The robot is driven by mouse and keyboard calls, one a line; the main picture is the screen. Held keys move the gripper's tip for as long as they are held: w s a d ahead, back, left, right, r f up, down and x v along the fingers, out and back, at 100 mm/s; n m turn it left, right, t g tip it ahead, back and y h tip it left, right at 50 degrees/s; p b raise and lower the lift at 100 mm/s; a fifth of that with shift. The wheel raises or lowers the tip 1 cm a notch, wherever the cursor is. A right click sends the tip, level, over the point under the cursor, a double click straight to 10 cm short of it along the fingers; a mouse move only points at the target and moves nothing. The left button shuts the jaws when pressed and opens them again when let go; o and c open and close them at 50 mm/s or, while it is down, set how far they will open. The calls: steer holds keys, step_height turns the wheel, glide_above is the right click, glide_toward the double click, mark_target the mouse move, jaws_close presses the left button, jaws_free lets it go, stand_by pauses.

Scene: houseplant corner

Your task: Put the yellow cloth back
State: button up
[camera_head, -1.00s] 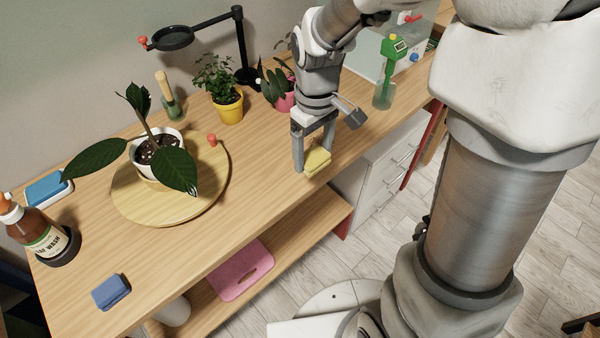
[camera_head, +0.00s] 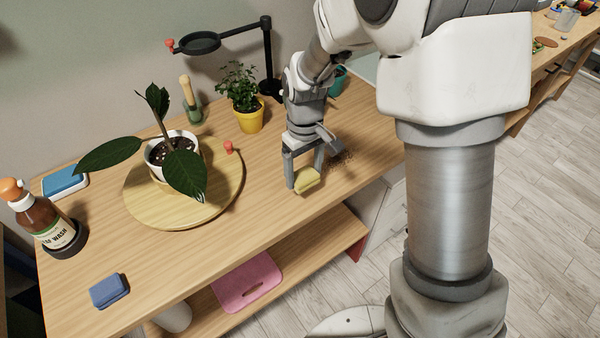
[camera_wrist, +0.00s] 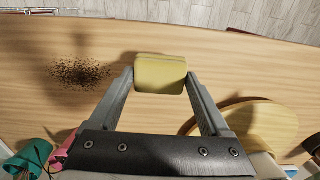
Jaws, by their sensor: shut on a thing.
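The yellow cloth (camera_head: 307,180) is a small folded block. My gripper (camera_head: 305,182) is shut on it near the front edge of the wooden table (camera_head: 245,215), right of the round wooden board (camera_head: 150,212). In the wrist view the yellow cloth (camera_wrist: 160,73) sits between both fingertips of my gripper (camera_wrist: 160,78). I cannot tell whether the cloth touches the table. A blue cloth or sponge (camera_head: 109,291) lies at the table's front left, and another blue block (camera_head: 66,182) sits in a white tray at the back left.
A potted plant (camera_head: 170,148) stands on the round board. A brown bottle (camera_head: 40,220), a yellow pot (camera_head: 249,118) and a black magnifier stand (camera_head: 268,60) are around it. Dark crumbs (camera_wrist: 80,72) lie beside the gripper. A pink board (camera_head: 247,283) is on the lower shelf.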

mark_target(300, 182)
steer(key=shift+w+a+f, duration=0.35)
steer(key=shift+a, duration=0.1)
steer(key=shift+f, duration=1.95)
steer(key=shift+f+b, duration=0.2)
steer(key=shift+b, duration=0.15)
steer(key=o, duration=1)
steer(key=shift+r, duration=0.1)
